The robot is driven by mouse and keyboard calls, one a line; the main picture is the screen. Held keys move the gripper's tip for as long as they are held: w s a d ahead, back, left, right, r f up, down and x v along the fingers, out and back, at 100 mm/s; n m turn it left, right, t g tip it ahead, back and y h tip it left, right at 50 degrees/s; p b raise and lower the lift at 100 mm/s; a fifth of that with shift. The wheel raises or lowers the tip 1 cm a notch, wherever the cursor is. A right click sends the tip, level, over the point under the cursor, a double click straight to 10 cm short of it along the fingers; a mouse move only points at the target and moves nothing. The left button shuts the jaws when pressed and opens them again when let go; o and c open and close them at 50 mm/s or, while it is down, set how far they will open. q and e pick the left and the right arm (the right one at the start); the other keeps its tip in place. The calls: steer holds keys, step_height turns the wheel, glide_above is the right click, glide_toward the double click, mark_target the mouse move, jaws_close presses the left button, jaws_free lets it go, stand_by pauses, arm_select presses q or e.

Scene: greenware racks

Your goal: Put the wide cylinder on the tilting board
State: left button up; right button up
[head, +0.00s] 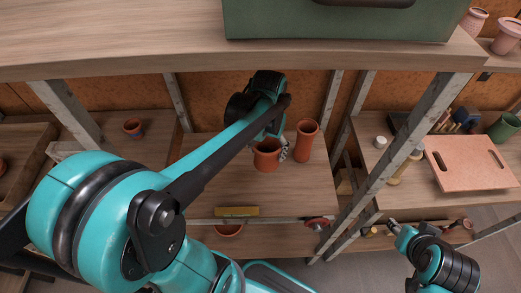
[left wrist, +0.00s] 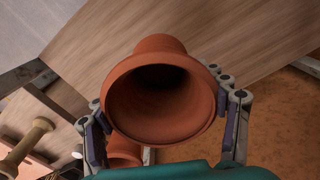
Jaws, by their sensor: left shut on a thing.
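My left gripper (head: 284,152) is shut on a wide terracotta cylinder (head: 266,158), with a finger on either side of it in the left wrist view (left wrist: 160,95). Its open, dark mouth faces the wrist camera. In the head view it is at the middle shelf; whether it touches the board cannot be told. A taller, narrower terracotta cylinder (head: 307,140) stands just right of it. The tilting board (head: 470,168), pinkish with two slots, lies tilted on the right-hand rack. My right gripper (head: 393,226) is low at the right, too small to read.
Metal posts (head: 395,155) stand between the middle shelf and the right rack. A thick upper shelf (head: 130,40) bears a green case (head: 340,22). A green pot (head: 505,127) and small tools are near the board. A yellow level (head: 237,211) lies at the shelf's front.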

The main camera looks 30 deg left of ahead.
mark_target(261, 147)
arm_select(q)
steer(key=shift+w+a+f+b, duration=0.7)
steer(key=shift+w+a+f, duration=0.2)
steer(key=shift+f, duration=0.55)
steer(key=shift+w+a+f+b, duration=0.65)
steer(key=shift+w+a+f, duration=0.25)
steer(key=shift+f, duration=0.55)
steer(key=shift+w+a+f+b, duration=0.7)
steer(key=shift+w+a+f, duration=0.2)
steer(key=shift+f, duration=0.55)
steer(key=shift+d, duration=0.1)
steer(key=shift+f, duration=0.2)
steer(key=o, duration=1.5)
steer(key=shift+r, duration=0.15)
